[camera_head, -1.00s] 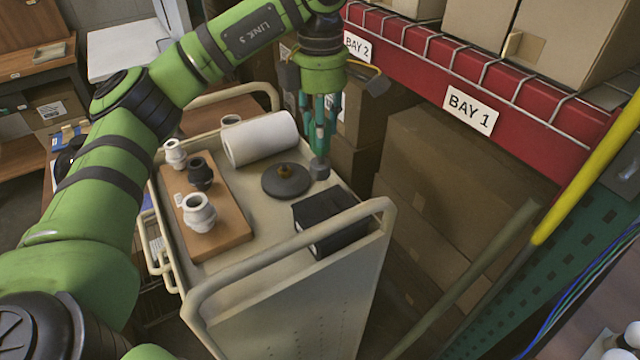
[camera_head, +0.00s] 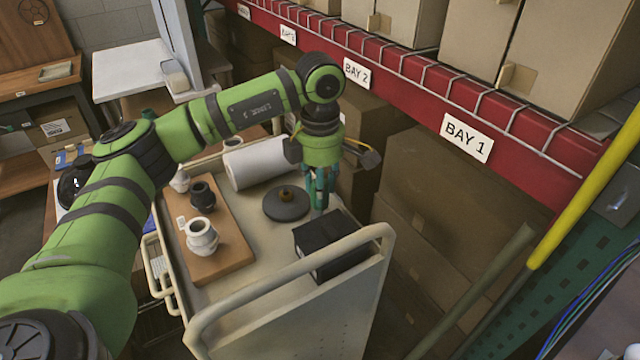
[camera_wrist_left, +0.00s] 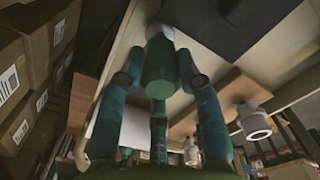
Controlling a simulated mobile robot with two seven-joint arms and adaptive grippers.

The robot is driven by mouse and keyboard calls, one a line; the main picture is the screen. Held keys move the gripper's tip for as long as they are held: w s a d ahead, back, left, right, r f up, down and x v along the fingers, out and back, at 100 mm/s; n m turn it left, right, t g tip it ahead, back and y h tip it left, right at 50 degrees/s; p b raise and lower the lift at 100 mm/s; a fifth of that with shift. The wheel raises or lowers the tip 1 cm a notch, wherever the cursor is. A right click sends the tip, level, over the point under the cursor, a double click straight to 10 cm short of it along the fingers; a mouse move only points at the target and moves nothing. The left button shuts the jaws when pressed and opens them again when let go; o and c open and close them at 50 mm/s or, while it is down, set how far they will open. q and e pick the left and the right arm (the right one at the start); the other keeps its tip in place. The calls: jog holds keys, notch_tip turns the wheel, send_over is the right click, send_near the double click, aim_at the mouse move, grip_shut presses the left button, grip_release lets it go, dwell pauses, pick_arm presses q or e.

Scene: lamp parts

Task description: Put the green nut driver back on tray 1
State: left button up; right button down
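My left gripper (camera_head: 321,188) hangs fingers down over the right side of the cart's beige top tray (camera_head: 268,247), low above it or at its surface. No tray number is readable. In the left wrist view its teal fingers (camera_wrist_left: 160,70) are closed around a green cylinder, which looks like the green nut driver (camera_wrist_left: 158,75). The driver's pale grey end points away from the palm. In the head view the driver is mostly hidden among the fingers, and I cannot tell whether it touches the tray. My right gripper is not in view.
A dark round disc (camera_head: 286,204) lies just left of the gripper, and a black box (camera_head: 322,246) lies just in front. A white roll (camera_head: 258,163) lies behind. A wooden board (camera_head: 222,262) with white and black fittings is at left. The cart's rail (camera_head: 290,274) and red rack (camera_head: 400,65) border the area.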

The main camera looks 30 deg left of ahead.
pick_arm(q)
jog(key=shift+o, duration=1.1)
jog(key=shift+r, duration=0.15)
notch_tip(320, 180, up, 7)
jog(key=shift+w+r+b, duration=0.1)
jog(key=shift+r+b, duration=0.05)
jog(key=shift+b, duration=0.95)
jog(key=shift+r+p, duration=0.3)
jog(key=shift+r, duration=2.1)
